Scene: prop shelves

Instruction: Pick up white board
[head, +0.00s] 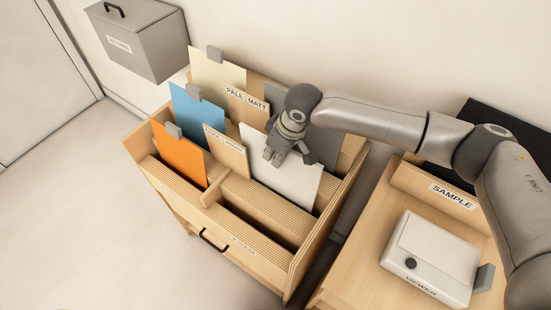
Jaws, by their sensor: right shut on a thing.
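The white board (283,170) stands tilted in the wooden rack (208,193), in the slots right of the label divider. My left gripper is not in view.
Orange (179,155), blue (196,114) and cream (217,77) boards with grey tabs stand left in the rack. A grey board (323,146) stands behind the white one. A viewer box (432,258) sits on the right table by a SAMPLE label (453,196). A grey box (144,40) is at the upper left.

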